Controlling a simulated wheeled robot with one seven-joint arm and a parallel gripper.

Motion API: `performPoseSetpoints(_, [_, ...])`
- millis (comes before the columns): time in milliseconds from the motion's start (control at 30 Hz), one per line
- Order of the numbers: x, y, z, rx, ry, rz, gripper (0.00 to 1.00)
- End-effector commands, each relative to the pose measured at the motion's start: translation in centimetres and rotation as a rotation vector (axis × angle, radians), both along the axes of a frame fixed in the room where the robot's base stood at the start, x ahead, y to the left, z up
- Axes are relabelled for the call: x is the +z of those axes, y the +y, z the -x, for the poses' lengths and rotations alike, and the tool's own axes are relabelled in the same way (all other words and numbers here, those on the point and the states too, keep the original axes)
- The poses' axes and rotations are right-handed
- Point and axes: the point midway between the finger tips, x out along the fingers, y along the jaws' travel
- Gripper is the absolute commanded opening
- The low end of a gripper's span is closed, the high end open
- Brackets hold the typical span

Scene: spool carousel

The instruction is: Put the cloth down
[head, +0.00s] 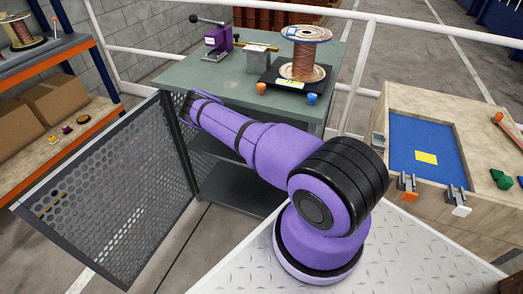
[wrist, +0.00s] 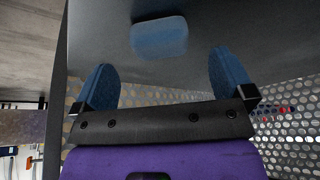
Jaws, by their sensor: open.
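My gripper (wrist: 165,82) is open in the wrist view, its two blue fingers wide apart with nothing between the tips. Beyond the fingers, a flat blue patch with rounded corners (wrist: 160,37) lies against a smooth dark grey surface (wrist: 225,30). It may be the cloth, but I cannot tell for sure. It is apart from both fingers. In the head view my arm reaches to the left, towards the front edge of the green-topped bench (head: 180,80). The gripper's fingers cannot be made out there, and no cloth is clearly seen.
A perforated grey door (head: 110,205) stands open at the bench's left, near my arm; perforated metal (wrist: 295,130) also shows in the wrist view. A copper-wound spool (head: 303,60) and a purple clamp (head: 217,40) stand on the bench. A wooden workbench with a blue inset (head: 405,130) is at right.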

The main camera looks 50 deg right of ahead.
Motion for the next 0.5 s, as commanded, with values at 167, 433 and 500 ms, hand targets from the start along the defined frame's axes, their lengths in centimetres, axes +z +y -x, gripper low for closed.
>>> performPoseSetpoints(167, [-0.3,4.0,-1.5,0.006,0.003,-0.003,0.99])
performPoseSetpoints(433, [-0.3,8.4,-3.4,0.005,0.003,-0.003,0.99])
performPoseSetpoints(500, [-0.3,9.2,-3.7,0.005,0.003,-0.002,0.99])
